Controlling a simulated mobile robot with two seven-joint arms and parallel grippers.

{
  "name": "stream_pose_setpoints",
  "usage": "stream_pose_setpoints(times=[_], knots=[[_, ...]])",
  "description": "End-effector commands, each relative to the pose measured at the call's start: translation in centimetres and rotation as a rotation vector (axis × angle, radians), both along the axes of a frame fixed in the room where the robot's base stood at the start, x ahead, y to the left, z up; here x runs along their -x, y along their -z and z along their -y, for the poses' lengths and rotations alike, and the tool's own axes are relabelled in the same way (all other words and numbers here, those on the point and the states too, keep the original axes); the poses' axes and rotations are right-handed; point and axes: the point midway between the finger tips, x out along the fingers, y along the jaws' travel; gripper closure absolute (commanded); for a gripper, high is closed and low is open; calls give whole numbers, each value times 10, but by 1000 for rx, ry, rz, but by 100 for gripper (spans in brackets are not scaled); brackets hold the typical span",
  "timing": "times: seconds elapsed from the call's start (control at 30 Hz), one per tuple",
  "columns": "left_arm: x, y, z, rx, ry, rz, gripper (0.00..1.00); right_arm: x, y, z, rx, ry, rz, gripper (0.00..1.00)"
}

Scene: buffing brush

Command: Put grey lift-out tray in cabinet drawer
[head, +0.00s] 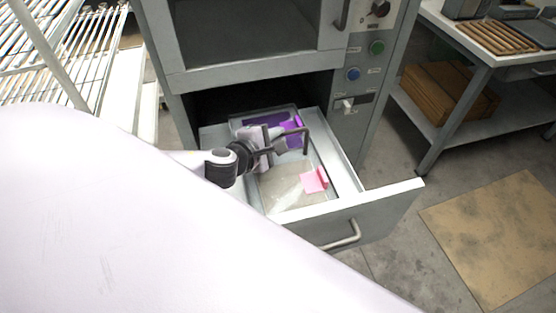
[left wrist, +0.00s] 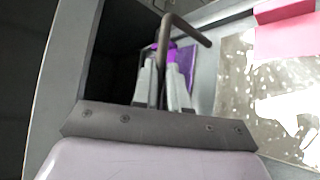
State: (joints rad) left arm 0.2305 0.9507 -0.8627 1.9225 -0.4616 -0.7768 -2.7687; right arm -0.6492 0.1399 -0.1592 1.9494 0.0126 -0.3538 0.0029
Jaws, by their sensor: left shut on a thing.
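The cabinet drawer (head: 395,204) is pulled open in the head view. The grey lift-out tray (head: 236,121) appears to be at the back of the drawer, with a purple thing at it; how far its edges reach is hard to tell. A dark bent bar (head: 305,137), seemingly the tray's handle, stands up there and also shows in the left wrist view (left wrist: 188,27). My left gripper (head: 280,142) is over the drawer and is shut on this bar. The fingers (left wrist: 162,85) hide where the bar meets the tray. My right gripper is not in view.
A pink object (head: 314,180) lies in the drawer's front part on a pale speckled surface. The cabinet body (head: 250,77) overhangs the drawer's back. A wire rack (head: 60,45) stands left, a metal table (head: 488,55) right. A brown mat (head: 500,230) lies on the floor.

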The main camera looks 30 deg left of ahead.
Motion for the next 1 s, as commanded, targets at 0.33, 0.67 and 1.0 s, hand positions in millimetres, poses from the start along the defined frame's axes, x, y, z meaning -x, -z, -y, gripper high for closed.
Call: stream_pose_setpoints(times=[0.33, 0.67, 1.0], knots=[[-1, 36, 1, 1, 1, 5, 100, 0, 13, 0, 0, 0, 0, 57], [-2, 65, 0, 1, 2, 5, 100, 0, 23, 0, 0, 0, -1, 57], [0, 66, 0, 1, 2, 1, 59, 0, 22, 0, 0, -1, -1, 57]])
